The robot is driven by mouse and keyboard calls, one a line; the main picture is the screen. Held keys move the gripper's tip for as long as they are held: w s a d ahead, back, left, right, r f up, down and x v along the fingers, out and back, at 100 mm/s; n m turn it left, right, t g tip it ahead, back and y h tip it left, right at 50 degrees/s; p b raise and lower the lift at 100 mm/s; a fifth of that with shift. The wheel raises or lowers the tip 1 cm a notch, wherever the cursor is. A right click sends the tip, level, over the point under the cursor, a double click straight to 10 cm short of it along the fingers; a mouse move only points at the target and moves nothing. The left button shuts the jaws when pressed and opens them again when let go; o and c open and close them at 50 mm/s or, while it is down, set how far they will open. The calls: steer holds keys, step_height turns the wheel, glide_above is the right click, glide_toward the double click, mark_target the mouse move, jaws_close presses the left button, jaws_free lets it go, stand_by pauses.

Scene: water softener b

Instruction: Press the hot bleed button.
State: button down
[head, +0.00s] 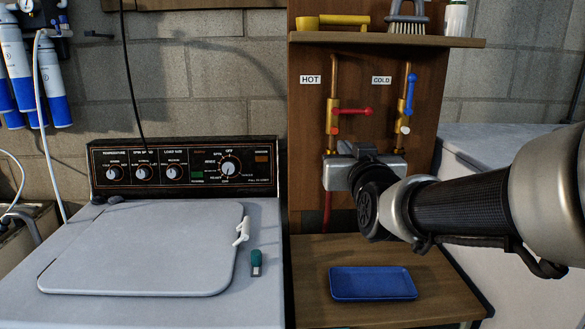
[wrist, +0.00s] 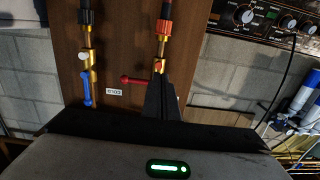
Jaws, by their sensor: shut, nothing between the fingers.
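The hot valve (head: 333,118) is a brass body with a red lever, under the HOT label (head: 310,79). A small red button (head: 335,131) sits on its front. In the wrist view, which looks upside down, the same red button (wrist: 158,66) shows just beyond my fingertips. My gripper (wrist: 160,78) is shut and empty, with its dark fingers pointing at the hot valve's brass body. The fingers cover part of the valve, and I cannot tell whether they touch it. In the head view my wrist hides most of the pipe below the valve.
The cold valve (head: 404,108) with a blue lever and white button stands to the right. A shelf (head: 400,40) with a brush and a yellow tool is above. A blue tray (head: 372,283) lies on the wooden table below. A washer (head: 130,250) stands left.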

steer(key=w, duration=0.7)
steer(key=shift+w+r+b, duration=0.15)
steer(key=shift+w+b, duration=0.25)
steer(key=shift+w, duration=0.35)
steer(key=shift+w, duration=0.15)
steer(key=shift+w+b, duration=0.3)
steer(key=shift+w, duration=0.2)
steer(key=shift+s, duration=0.1)
stand_by(2.0)
glide_toward(335, 131)
steer(key=shift+w+b, duration=0.45)
steer(key=shift+w, duration=0.35)
